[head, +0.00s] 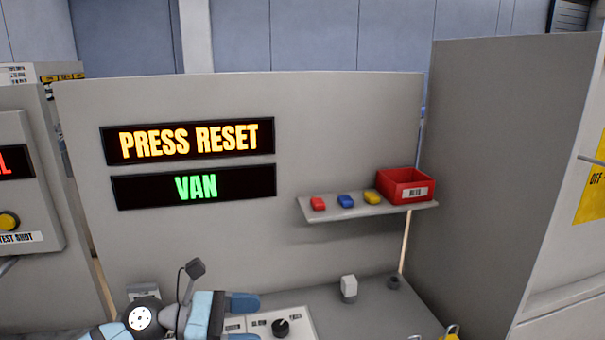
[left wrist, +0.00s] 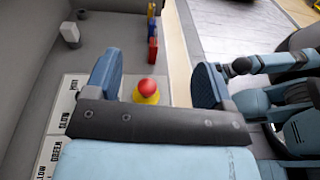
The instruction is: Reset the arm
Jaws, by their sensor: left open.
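The upper sign (head: 190,140) on the wall panel reads PRESS RESET in amber. My left gripper (head: 243,319) is open at the bottom of the head view, over a pale control panel (head: 296,318) with a black knob (head: 281,327). In the left wrist view its two blue fingers (left wrist: 156,80) stand apart. A red-topped button on a yellow base (left wrist: 147,90) shows between them, and I cannot tell whether anything touches it. No right gripper fingers can be made out.
A shelf (head: 405,208) holds red, blue and yellow blocks and a red bin (head: 404,186). A white block-like part (head: 348,288) and a small dark ring (head: 393,282) are on the bench. A box with a yellow button (head: 9,220) is at left. A tall grey partition bounds the right.

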